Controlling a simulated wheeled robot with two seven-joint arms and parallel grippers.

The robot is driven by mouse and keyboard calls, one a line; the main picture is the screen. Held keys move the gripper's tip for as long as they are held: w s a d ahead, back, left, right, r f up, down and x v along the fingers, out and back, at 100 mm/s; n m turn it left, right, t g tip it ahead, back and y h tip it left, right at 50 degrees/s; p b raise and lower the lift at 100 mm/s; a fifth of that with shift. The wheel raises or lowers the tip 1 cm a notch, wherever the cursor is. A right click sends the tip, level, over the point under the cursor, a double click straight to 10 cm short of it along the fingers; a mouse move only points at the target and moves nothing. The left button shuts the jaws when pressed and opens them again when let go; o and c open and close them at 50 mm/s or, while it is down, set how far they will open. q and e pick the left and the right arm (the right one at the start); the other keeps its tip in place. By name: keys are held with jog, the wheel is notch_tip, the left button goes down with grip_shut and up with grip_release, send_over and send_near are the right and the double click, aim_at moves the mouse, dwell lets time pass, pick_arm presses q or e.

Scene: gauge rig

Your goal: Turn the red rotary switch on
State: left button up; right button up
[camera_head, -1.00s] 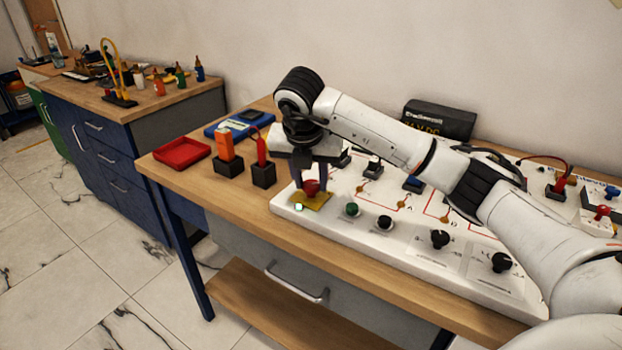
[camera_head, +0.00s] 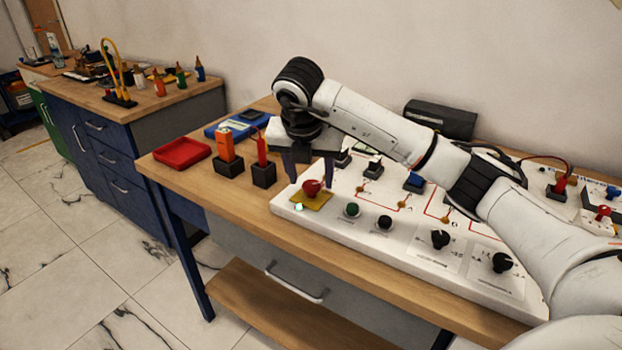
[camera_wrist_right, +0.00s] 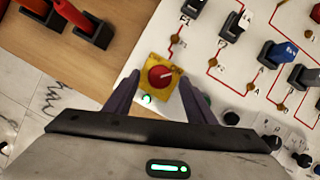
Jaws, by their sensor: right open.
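The red rotary switch (camera_head: 312,188) sits on a yellow square plate (camera_head: 322,201) at the left end of the white panel (camera_head: 345,235). A small light (camera_head: 298,207) beside the plate glows greenish white. My right gripper (camera_head: 311,185) is open, above and behind the switch, with its fingers spread and nothing between them. In the right wrist view the red knob (camera_wrist_right: 160,77) shows beyond and between the two open fingertips, apart from both. A pale mark on the knob points up and right there. My left gripper is not in view.
A green button (camera_head: 352,209), a black button (camera_head: 385,222) and black knobs (camera_head: 440,239) line the panel's front. Red and orange tools in black holders (camera_head: 229,166) and a red tray (camera_head: 182,153) stand to the left. A black box (camera_head: 440,119) is behind.

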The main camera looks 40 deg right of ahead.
jog(key=p+v, duration=0.1)
jog(key=v, duration=0.7)
jog(key=shift+s+r, duration=0.2)
jog(key=shift+r, duration=0.15)
jog(key=shift+a, duration=0.1)
